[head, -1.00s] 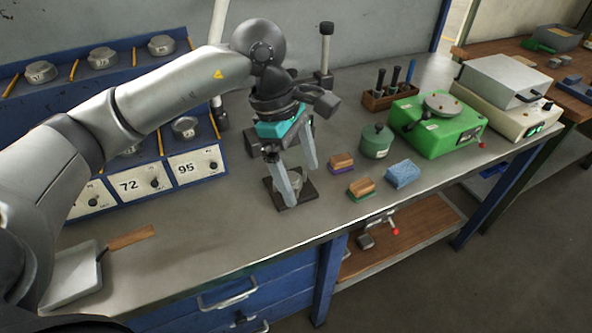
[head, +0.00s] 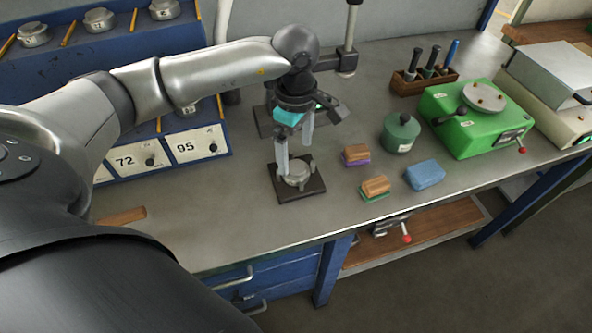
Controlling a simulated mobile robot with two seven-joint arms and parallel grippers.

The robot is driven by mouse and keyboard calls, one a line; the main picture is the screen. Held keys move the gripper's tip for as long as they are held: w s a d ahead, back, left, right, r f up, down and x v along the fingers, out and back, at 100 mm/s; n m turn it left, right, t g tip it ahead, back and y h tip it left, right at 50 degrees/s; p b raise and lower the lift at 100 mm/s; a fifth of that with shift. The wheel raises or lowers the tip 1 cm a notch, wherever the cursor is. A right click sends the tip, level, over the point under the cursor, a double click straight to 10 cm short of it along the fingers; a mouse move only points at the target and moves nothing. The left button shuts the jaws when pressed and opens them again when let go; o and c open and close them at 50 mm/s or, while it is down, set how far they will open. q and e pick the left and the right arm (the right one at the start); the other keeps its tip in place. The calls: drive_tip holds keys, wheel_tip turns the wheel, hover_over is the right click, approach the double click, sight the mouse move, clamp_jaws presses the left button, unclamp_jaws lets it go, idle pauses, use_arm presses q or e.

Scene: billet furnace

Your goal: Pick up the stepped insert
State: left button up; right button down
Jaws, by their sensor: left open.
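A round grey metal piece, which looks like the stepped insert (head: 297,178), sits on a dark square plate (head: 312,187) on the grey bench. My left gripper (head: 295,160) is open, with its two pale fingers pointing down. The fingertips are at or just above the far side of the metal piece. The left finger overlaps its edge in the picture, and I cannot tell whether they touch. Nothing is seen held between the fingers. My right gripper is not in view.
Brush-like blocks (head: 375,185), a blue sponge (head: 424,175) and a green round pot (head: 400,132) stand to the right. A green machine (head: 478,118) is beyond them. A blue rack with numbered labels (head: 195,145) stands left.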

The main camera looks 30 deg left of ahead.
sight(296, 166)
use_arm(q)
drive_tip(key=f, duration=0.5)
drive_tip(key=shift+w+a+f, duration=0.15)
drive_tip(key=shift+w+f, duration=0.05)
drive_tip(key=shift+w, duration=0.1)
drive_tip(key=shift+r, duration=0.1)
clamp_jaws()
idle(0.4)
